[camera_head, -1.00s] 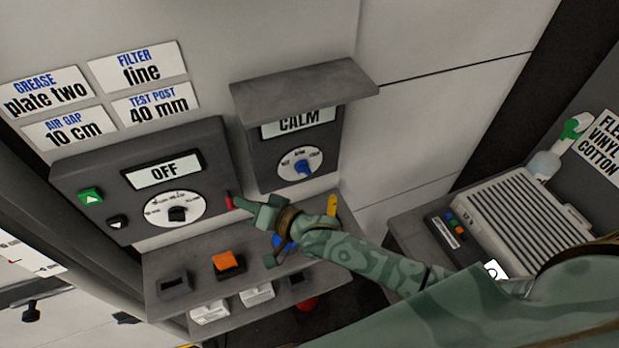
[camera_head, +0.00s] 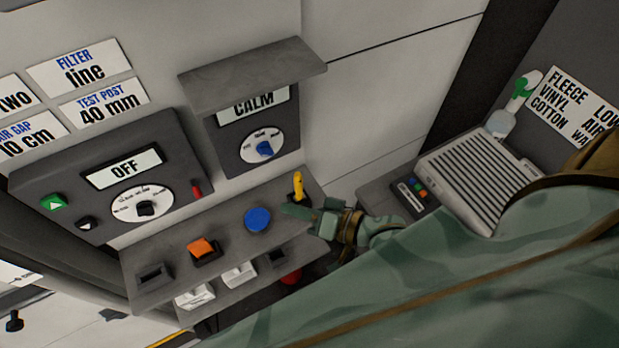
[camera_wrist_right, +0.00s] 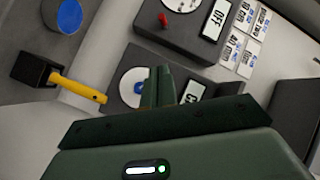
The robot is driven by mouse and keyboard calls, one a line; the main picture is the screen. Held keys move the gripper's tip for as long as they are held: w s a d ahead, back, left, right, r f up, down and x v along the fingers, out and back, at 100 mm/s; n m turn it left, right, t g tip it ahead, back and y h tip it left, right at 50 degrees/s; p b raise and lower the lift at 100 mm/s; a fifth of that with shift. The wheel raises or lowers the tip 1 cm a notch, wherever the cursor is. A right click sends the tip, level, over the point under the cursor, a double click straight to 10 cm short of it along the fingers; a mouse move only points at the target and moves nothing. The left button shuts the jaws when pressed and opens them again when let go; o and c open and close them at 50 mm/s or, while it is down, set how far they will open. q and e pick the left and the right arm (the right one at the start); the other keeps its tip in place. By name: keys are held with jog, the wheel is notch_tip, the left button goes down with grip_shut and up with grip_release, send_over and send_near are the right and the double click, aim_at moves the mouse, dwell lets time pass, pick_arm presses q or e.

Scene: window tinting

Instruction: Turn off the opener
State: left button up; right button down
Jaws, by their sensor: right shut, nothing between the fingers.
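A dark wall panel (camera_head: 60,182) has a display reading OFF (camera_head: 124,169), a dial with a black knob (camera_head: 146,207), a green up-arrow button (camera_head: 54,202), a black down-arrow button (camera_head: 86,223) and a small red lever (camera_head: 196,188). No label in view names the opener. My right gripper (camera_head: 287,211) is shut and empty, below and right of the red lever, near a blue round button (camera_head: 257,219) and a yellow lever (camera_head: 298,186). Its shut fingers (camera_wrist_right: 158,84) also show in the right wrist view, with the red lever (camera_wrist_right: 164,20) beyond. My left gripper is out of view.
A hooded panel (camera_head: 226,128) reads CALM and has a blue knob (camera_head: 265,149). The shelf (camera_head: 226,230) below carries an orange switch (camera_head: 203,250); white rockers (camera_head: 238,272) sit lower. A ribbed grey unit (camera_head: 480,172) and a spray bottle (camera_head: 502,122) stand at right.

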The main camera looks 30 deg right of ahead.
jog(key=v, duration=0.3)
jog(key=shift+f, duration=0.1)
jog(key=shift+a, duration=0.15)
jog(key=s+d+f+n+g+h+b, duration=0.1)
jog(key=s+d+f+h+b, duration=0.2)
jog(key=f, duration=0.9)
jog(key=d+f+n+g+h+b, duration=0.15)
jog(key=d+f+b, duration=0.25)
jog(key=f, duration=0.8)
jog(key=s+d+f+n+g+h+b, duration=0.1)
jog(key=s+d+f+g+h+b, duration=0.2)
jog(key=f, duration=0.9)
jog(key=s+f+n+g+h+b, duration=0.2)
jog(key=s+f+n+g+b, duration=0.2)
jog(key=s+f, duration=1.5)
jog(key=s+g+b, duration=0.2)
jog(key=shift+s+a+f+b, duration=0.25)
jog(key=shift+a+f+b, duration=0.05)
jog(key=shift+a+f, duration=0.05)
